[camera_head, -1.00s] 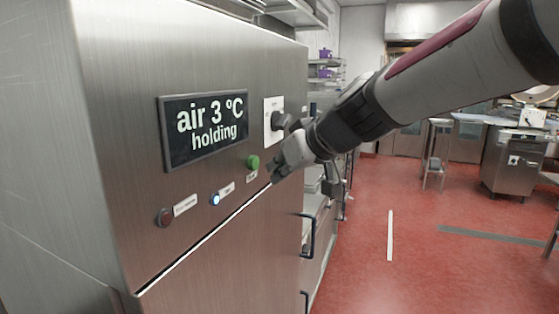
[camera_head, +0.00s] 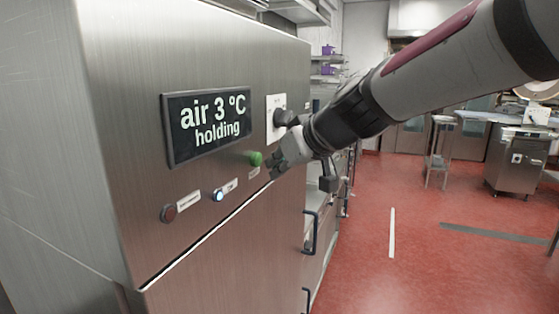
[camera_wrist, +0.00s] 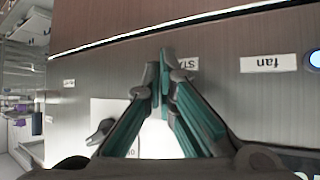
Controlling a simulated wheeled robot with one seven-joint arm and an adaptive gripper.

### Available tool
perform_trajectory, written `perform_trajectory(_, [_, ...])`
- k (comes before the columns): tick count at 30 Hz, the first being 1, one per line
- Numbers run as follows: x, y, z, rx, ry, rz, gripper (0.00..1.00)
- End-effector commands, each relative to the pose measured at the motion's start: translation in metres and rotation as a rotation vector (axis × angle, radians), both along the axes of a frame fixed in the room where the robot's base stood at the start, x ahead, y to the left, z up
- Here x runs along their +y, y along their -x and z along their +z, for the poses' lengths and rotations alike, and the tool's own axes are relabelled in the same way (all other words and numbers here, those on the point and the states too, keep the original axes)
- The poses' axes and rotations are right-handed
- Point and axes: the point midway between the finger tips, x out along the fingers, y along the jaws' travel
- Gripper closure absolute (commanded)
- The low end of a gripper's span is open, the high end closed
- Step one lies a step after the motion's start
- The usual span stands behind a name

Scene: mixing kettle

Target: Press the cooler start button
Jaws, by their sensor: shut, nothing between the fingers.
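The green button (camera_head: 256,158) is on the steel cabinet front, below and right of the display, with a small white label beside it. My gripper (camera_head: 270,172) is shut and empty, with its tips just right of and below the green button. I cannot tell whether they touch it. In the wrist view the closed fingertips (camera_wrist: 162,62) are in front of the panel, beside a partly covered label (camera_wrist: 185,64) starting "STA". The green button is not visible there, apparently hidden by the fingers. The display (camera_head: 207,124) reads "air 3 °C holding".
A lit blue-white button (camera_head: 218,195) and a dark red button (camera_head: 169,213) are lower left on the panel. A dark rotary knob (camera_head: 284,117) on a white plate is just above my gripper. Open red floor (camera_head: 430,260) lies to the right.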

Motion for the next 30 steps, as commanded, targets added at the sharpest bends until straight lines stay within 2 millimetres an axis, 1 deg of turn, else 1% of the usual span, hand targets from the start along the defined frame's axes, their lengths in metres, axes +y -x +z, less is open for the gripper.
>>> perform_trajectory(16, [0.0002, 0.0000, 0.0000, 0.000, 0.000, 0.000, 1.00])
perform_trajectory(25, [0.0080, -0.0027, 0.0003, -0.001, 0.000, 0.001, 1.00])
perform_trajectory(30, [0.0083, -0.0028, 0.0005, 0.000, 0.000, 0.000, 1.00])
